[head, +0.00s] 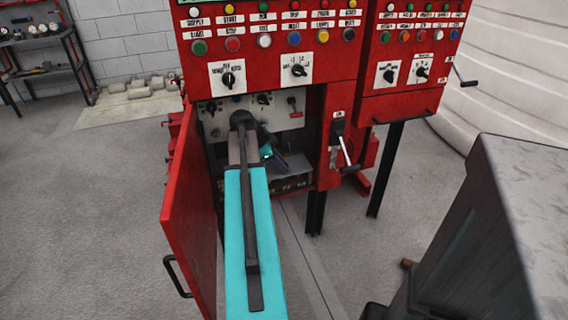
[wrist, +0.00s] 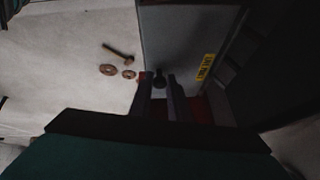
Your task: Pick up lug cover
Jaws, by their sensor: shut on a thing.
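The lug cover appears to be the grey panel (wrist: 190,45) with a yellow label in the wrist view. A small dark knob (wrist: 159,78) stands on it. My gripper (wrist: 159,88) is shut on this dark knob, with one finger on each side of it. In the head view my gripper (head: 268,153) is inside the open lower compartment of the red cabinet, partly hidden by my arm. A light grey plate (head: 292,166) there looks like the same cover, seen only in part.
The red cabinet door (head: 190,215) stands open just left of my arm. A control panel with knobs (head: 265,110) is above my gripper. A hammer-like tool (wrist: 118,54) and two brown rings (wrist: 108,70) show in the wrist view. A dark grey casing (head: 490,230) stands at right.

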